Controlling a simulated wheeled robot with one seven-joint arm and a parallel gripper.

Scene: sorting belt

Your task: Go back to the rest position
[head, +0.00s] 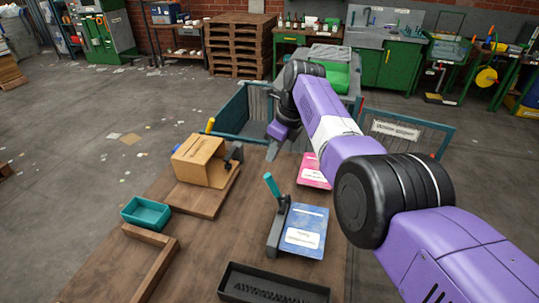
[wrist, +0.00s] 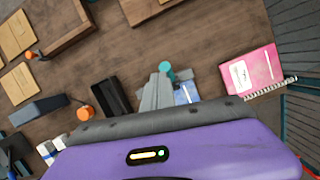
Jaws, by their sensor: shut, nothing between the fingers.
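My gripper (head: 275,143) hangs over the far part of the wooden table (head: 215,240), at the end of my purple and white arm. In the wrist view its grey fingers (wrist: 156,92) are together, with nothing seen between them. They point down over the table and appear clear of the things below. A blue book (head: 305,232) stands or leans by a dark grey block (head: 275,238) near a teal-handled item (head: 271,185). A pink book (head: 313,172) lies farther back, partly behind my arm; it shows at right in the wrist view (wrist: 252,72).
A black tray (head: 272,286) is at the near edge. Blue-green side panels (head: 240,110) and a green bin (head: 335,77) lie beyond the table. Open floor (head: 60,200) is at left.

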